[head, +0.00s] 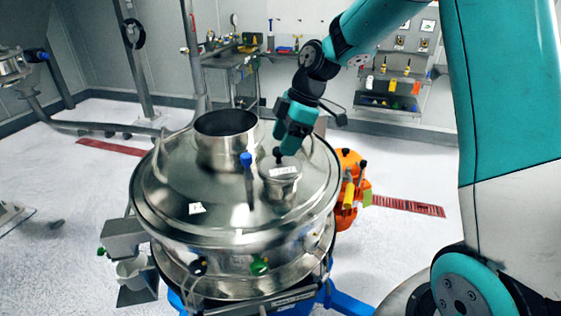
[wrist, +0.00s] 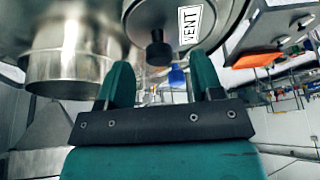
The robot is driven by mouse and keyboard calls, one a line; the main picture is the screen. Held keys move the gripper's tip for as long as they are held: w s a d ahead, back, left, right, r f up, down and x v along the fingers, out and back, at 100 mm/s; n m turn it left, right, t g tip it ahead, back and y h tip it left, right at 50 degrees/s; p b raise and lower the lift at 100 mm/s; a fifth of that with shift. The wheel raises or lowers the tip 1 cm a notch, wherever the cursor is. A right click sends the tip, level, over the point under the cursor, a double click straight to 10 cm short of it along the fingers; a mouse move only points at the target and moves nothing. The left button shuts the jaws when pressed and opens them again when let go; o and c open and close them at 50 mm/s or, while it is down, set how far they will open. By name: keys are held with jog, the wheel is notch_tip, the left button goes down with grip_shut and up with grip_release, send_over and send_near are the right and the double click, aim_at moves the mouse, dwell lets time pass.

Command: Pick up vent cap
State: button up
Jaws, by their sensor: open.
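The vent cap (head: 281,184) is a round metal cap with a white label and a black knob on top. It sits on the domed lid of the steel sifter (head: 180,192), right of the wide open inlet. In the wrist view the vent cap (wrist: 215,10) shows its "VENT" label, cut off by the top edge. My gripper (head: 284,146) is just above the knob in the head view. In the wrist view my gripper (wrist: 161,72) has its two teal fingers apart, with the knob seen between and beyond their tips. Nothing is held. Whether the fingers flank the knob is unclear.
The steel inlet collar (head: 226,140) rises left of the cap. An orange unit (head: 348,185) is at the sifter's right side. Shelves and a workbench line the back wall.

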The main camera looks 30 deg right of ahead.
aim_at(280, 161)
jog(key=shift+p+x, duration=0.45)
jog(key=shift+x, duration=1.3)
jog(key=shift+w, duration=0.1)
jog(key=c, duration=1.1)
jog(key=shift+o, duration=0.2)
jog(key=shift+r, duration=0.1)
jog(key=shift+r, duration=0.1)
